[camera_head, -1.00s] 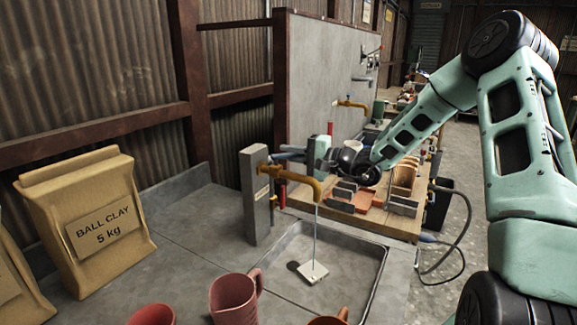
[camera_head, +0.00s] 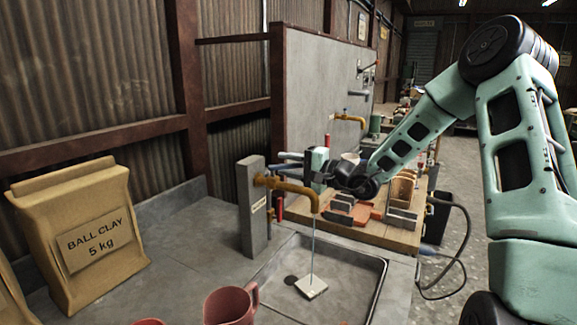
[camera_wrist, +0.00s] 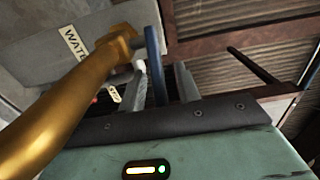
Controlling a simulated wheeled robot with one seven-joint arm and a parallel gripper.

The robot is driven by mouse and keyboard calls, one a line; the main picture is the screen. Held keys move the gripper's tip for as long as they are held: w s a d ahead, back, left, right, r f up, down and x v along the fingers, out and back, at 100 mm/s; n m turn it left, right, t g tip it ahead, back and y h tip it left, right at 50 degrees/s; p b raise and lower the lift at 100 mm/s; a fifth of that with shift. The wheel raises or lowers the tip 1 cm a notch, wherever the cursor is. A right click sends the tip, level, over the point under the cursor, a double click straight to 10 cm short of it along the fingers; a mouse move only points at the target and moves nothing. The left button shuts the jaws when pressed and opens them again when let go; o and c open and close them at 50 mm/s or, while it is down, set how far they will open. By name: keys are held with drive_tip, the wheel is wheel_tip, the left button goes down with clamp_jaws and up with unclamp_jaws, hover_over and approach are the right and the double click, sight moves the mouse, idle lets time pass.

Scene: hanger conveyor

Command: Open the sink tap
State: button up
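The brass sink tap (camera_head: 292,186) sticks out from a grey post (camera_head: 252,208) over the sink (camera_head: 382,265). In the wrist view the brass pipe (camera_wrist: 50,110) fills the left side, and a blue lever (camera_wrist: 154,62) stands upright at its end. My gripper (camera_head: 287,160) is just behind the tap, its fingers pointing left. In the wrist view my gripper (camera_wrist: 160,85) is open, with one grey finger on each side of the lever. I cannot tell whether either finger touches it.
A red mug (camera_head: 229,307) stands in front, and a ball clay bag (camera_head: 82,238) at left. A wooden board with clay pieces (camera_head: 400,238) lies behind the sink.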

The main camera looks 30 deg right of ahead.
drive_tip(key=b+v, duration=0.3)
drive_tip(key=v, duration=1.4)
drive_tip(key=shift+s, duration=0.2)
drive_tip(key=shift+d, duration=0.1)
